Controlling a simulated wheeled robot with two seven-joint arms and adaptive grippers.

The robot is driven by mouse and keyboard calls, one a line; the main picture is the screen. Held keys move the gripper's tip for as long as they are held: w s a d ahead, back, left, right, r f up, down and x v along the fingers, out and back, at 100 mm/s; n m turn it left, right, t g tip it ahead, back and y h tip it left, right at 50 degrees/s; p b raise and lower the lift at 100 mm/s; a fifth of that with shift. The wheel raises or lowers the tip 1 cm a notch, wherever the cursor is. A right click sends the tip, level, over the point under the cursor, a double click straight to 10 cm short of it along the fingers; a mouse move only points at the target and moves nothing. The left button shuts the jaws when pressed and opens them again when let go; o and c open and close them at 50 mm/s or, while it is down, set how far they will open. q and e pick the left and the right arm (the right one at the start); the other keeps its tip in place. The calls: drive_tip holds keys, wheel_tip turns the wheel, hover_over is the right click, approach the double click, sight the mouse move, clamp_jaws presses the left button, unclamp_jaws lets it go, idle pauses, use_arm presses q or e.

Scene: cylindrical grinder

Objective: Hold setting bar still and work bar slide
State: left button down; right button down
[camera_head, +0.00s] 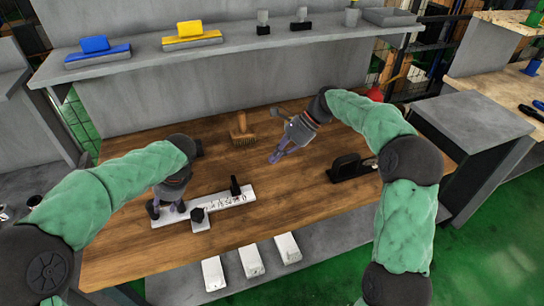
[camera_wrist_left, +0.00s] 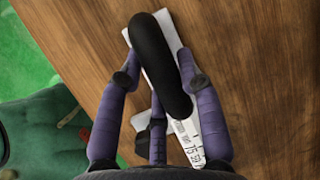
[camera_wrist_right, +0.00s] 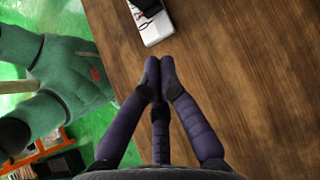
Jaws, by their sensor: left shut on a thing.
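The setting bar (camera_head: 232,199) is a white bar with printed marks, lying on the wooden table. My left gripper (camera_head: 170,208) is at its left end. In the left wrist view its fingers (camera_wrist_left: 160,80) are shut around a rounded black handle (camera_wrist_left: 160,60) on the bar (camera_wrist_left: 188,138). A black upright knob (camera_head: 235,186) stands near the bar's right end, and a dark-topped block (camera_head: 199,217) sits at its front edge; I cannot tell which is the slide. My right gripper (camera_head: 276,157) is above the table, right of the bar and apart from it. Its fingertips meet in the right wrist view (camera_wrist_right: 158,65), with nothing between them.
A wooden brush (camera_head: 241,131) stands at the back of the table (camera_head: 290,195). A black tool (camera_head: 350,168) lies to the right. Three white blocks (camera_head: 250,261) sit on the lower front shelf. A grey shelf (camera_head: 240,42) behind holds blue and yellow items.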

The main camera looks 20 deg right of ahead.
sight(235, 185)
use_arm(q)
drive_tip(key=shift+s+f, duration=0.1)
drive_tip(key=shift+f, duration=0.1)
use_arm(e)
drive_tip(key=x, duration=0.8)
drive_tip(key=shift+a+r, duration=0.1)
drive_tip(key=shift+a, duration=1.8)
drive_tip(key=shift+a, duration=0.65)
drive_tip(key=shift+d, duration=0.15)
